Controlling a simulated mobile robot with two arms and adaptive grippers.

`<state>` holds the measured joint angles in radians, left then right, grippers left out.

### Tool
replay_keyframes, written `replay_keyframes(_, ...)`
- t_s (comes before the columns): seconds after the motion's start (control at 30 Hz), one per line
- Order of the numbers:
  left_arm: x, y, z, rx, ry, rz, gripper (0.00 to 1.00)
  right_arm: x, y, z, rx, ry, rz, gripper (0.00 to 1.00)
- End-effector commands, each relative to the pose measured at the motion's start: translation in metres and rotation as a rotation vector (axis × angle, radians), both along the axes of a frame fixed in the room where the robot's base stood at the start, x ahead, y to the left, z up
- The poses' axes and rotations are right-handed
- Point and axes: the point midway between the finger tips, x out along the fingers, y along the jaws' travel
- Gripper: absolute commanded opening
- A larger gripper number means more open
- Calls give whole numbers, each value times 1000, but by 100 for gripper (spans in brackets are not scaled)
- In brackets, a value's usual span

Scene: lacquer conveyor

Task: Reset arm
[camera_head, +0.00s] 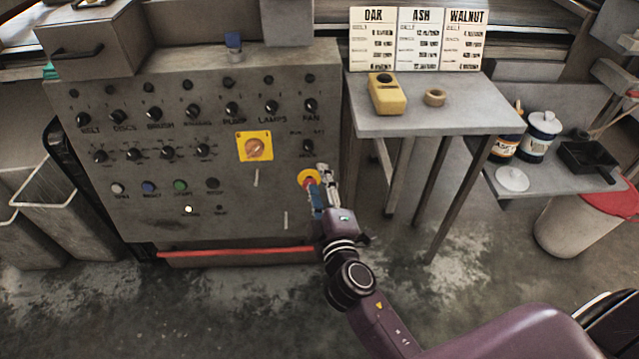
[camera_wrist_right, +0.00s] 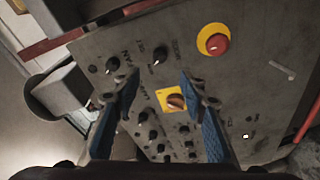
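My right gripper (camera_head: 319,180) is in front of the lower right part of the grey control panel (camera_head: 110,220). In the right wrist view its two blue-padded fingers (camera_wrist_right: 158,80) stand wide apart with nothing held between them. A red push button (camera_head: 309,181) on a yellow round base is partly hidden behind the gripper. The button (camera_wrist_right: 217,46) shows clear of the fingers in the right wrist view. An orange rotary switch (camera_head: 254,148) on a yellow square plate sits left of the gripper. My left gripper is not in view.
The panel carries several black knobs (camera_head: 153,114) and small buttons (camera_head: 148,187). A side table (camera_head: 440,118) right of it holds a yellow device (camera_head: 387,95) and a tape roll (camera_head: 435,97). A red bar (camera_head: 235,252) runs along the panel's bottom. Floor in front is clear.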

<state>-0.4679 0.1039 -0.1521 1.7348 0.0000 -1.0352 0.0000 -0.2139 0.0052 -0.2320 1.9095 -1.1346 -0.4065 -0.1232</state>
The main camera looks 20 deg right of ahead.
Motion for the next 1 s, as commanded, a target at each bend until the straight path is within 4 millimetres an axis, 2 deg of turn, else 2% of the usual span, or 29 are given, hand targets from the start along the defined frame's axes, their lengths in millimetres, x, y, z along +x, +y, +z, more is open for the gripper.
replay_keyframes(0.53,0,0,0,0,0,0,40,-2,0,0,2,1,-2,39)
replay_keyframes(0.67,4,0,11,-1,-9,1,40,-11,-15,-6,60,32,-50,39)
replay_keyframes(0.77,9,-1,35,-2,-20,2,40,-33,-42,-23,187,106,-148,39)
replay_keyframes(0.87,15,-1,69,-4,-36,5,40,-70,-69,-52,368,231,-275,39)
replay_keyframes(0.93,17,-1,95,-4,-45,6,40,-101,-77,-74,496,339,-353,39)
replay_keyframes(1.0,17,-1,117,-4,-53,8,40,-131,-78,-92,600,443,-412,39)
